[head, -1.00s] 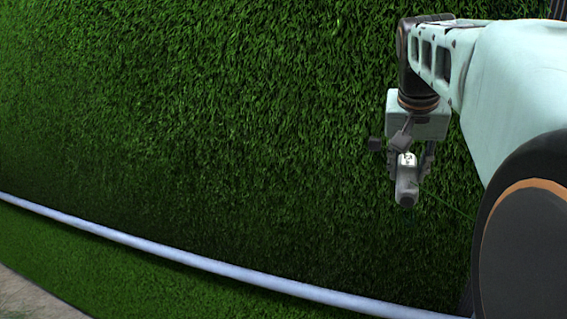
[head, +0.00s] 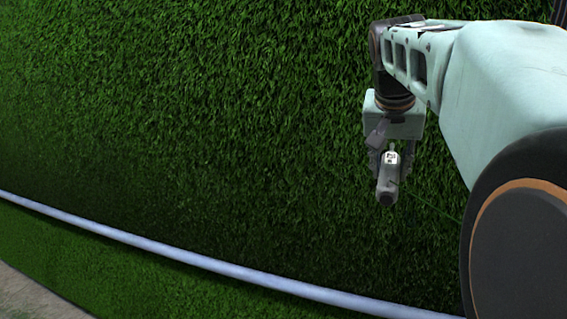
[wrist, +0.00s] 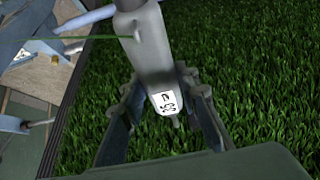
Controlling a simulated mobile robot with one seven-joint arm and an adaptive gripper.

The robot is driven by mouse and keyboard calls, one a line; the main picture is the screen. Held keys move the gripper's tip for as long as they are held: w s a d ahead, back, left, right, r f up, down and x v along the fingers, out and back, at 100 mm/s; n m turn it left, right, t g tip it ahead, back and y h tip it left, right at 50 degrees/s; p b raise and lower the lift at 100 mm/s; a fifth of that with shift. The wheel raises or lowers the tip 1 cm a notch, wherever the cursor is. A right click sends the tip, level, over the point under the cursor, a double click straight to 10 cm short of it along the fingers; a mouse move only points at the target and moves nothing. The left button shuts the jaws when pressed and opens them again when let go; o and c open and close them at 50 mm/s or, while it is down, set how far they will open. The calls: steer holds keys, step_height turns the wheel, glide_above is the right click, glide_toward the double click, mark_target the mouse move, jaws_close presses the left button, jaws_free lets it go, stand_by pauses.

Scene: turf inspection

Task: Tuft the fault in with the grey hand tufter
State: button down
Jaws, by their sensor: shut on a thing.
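The grey hand tufter (head: 387,184) is held in my gripper (head: 390,162), in front of the hanging turf (head: 200,120). In the wrist view the tufter (wrist: 146,45) is a grey rounded body with a white label, and a thin green strand runs off its upper part. My gripper (wrist: 165,108) is shut around it, with a finger on each side. A short thin tip shows just past the label, over the turf (wrist: 255,70); I cannot tell if it touches. No fault in the turf can be made out in either view.
A pale grey bar (head: 200,259) crosses the lower part of the turf, sloping down to the right. Bare ground shows at the lower left. In the wrist view, a pale table-like structure (wrist: 40,75) stands at the left. The turf left of my gripper is clear.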

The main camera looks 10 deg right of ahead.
steer(key=shift+w+a+r, duration=0.15)
steer(key=shift+w+a, duration=0.5)
steer(key=shift+a, duration=0.1)
steer(key=shift+a, duration=0.1)
steer(key=shift+w+a, duration=0.5)
steer(key=shift+a, duration=0.25)
steer(key=shift+a, duration=0.1)
steer(key=shift+w+a, duration=0.5)
steer(key=shift+a, duration=0.15)
